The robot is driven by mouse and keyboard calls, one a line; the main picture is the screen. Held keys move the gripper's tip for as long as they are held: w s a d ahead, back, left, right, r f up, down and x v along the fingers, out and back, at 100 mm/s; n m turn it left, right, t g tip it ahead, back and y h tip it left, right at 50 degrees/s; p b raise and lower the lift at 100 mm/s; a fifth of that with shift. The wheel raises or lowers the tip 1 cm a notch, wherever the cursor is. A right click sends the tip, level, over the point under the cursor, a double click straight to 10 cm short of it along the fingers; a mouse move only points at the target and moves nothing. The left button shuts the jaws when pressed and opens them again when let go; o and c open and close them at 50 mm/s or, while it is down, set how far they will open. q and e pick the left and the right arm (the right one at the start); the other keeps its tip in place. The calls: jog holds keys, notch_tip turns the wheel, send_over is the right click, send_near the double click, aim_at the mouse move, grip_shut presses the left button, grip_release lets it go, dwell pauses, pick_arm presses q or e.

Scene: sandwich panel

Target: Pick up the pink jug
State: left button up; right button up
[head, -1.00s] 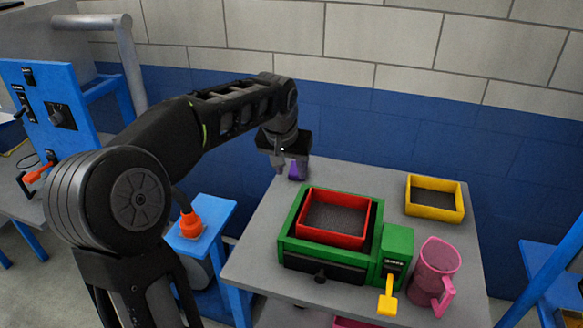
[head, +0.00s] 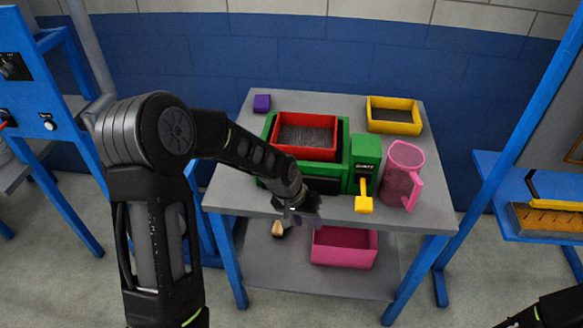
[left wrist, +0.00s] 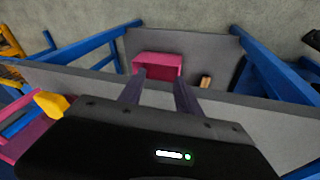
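The pink jug (head: 402,172) stands upright on the right side of the grey table, beside the green machine, with its handle toward the front right. My left gripper (head: 298,207) is at the table's front edge, to the left of the jug and apart from it. In the left wrist view my left gripper (left wrist: 160,82) has its two fingers spread with nothing between them. A pink part at that view's left edge looks like the jug (left wrist: 25,138). Only part of my right arm shows at the head view's bottom right corner; its gripper is out of frame.
The green machine (head: 365,150) with a yellow lever (head: 364,197) stands left of the jug, carrying a red tray (head: 335,137). A yellow bin (head: 394,127) is behind the jug. A purple block (head: 262,103) is at the back left. A pink bin (head: 343,257) sits on the lower shelf.

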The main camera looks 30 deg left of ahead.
pick_arm(q)
jog(key=s+d+f+g+h+b, duration=0.1)
jog(key=s+d+f+b, duration=0.1)
jog(key=s+d+f, duration=0.6)
jog(key=s+d+f+g+h+b, duration=0.1)
jog(key=s+d+f, duration=0.6)
jog(key=s+f, duration=0.7)
jog(key=shift+s+d+f+b, duration=0.25)
jog(key=shift+s+d+b, duration=0.1)
jog(key=shift+s+b, duration=0.6)
